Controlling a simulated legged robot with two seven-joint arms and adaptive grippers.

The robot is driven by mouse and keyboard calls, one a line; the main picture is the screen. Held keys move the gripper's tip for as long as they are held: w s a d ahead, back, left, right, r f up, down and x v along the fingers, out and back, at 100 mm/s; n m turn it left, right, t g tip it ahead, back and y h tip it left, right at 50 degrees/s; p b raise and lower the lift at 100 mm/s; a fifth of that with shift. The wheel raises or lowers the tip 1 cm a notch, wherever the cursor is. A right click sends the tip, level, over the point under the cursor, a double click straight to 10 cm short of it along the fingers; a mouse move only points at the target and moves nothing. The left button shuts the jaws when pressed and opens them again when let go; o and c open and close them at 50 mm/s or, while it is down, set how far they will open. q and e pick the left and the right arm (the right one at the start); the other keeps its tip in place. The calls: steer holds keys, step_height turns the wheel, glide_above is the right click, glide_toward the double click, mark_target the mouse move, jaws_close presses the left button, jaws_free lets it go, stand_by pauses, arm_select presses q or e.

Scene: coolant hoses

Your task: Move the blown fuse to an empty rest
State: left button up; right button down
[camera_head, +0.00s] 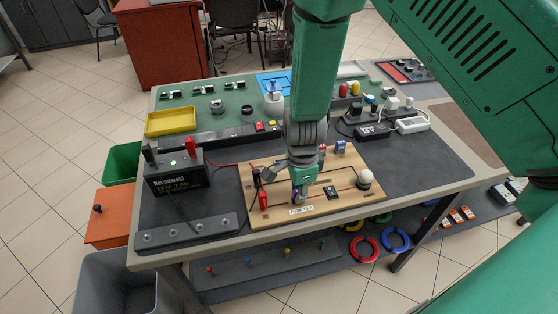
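My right gripper (300,192) points down over the wooden circuit board (350,203), just behind a white label (301,210) that seems to read "fuse". Its fingertips are small and dark here, and I cannot tell whether they are open or shut. No fuse can be made out; the gripper covers the spot behind the label. A dark bar (189,233) with several round grey spots lies at the table's front left; I cannot tell whether these are the rests. My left gripper is not in view.
A black battery (177,175) stands left of the board, with a red lead running towards it. A red clip (263,199) and a white bulb (365,178) are on the board. A yellow tray (171,121) and power strips (368,117) stand farther back. Dark mat right of the board is clear.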

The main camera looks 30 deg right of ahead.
steer(key=shift+r, duration=0.1)
steer(key=shift+r+p, duration=2.85)
steer(key=shift+r, duration=0.1)
steer(key=shift+w, duration=0.1)
steer(key=shift+w+d, duration=0.1)
steer(key=shift+w, duration=0.5)
steer(key=b, duration=0.2)
glide_above(280, 163)
steer(key=shift+w+d+r, duration=0.1)
steer(key=shift+w+r, duration=0.15)
steer(key=shift+w+f, duration=0.2)
steer(key=shift+f, duration=0.1)
steer(key=shift+f+b, duration=1.1)
steer(key=shift+f, duration=1.25)
steer(key=shift+s, duration=0.1)
